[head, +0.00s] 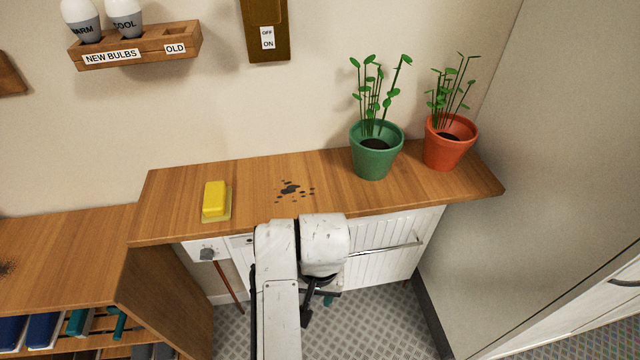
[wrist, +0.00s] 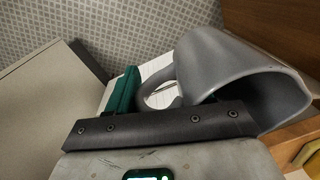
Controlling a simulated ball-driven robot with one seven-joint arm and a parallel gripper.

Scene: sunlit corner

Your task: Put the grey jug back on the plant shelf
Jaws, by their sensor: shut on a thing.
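The grey jug (wrist: 212,72) fills the right of the wrist view, its wide mouth facing lower right and its looped handle to the left. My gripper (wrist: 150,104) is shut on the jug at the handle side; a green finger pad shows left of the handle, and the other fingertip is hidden. In the head view my gripper (head: 318,294) is low, in front of the shelf, mostly hidden by my arm; the jug is not visible there. The plant shelf (head: 330,186) is a wooden top bearing a green-potted plant (head: 374,158) and an orange-potted plant (head: 447,148).
A yellow block (head: 215,200) sits at the shelf's left, and dark soil-like spots (head: 290,188) lie mid-shelf. A bulb holder (head: 140,46) and a switch plate (head: 266,30) are on the wall. A white ribbed front (head: 385,250) lies below the shelf. A wall closes the right side.

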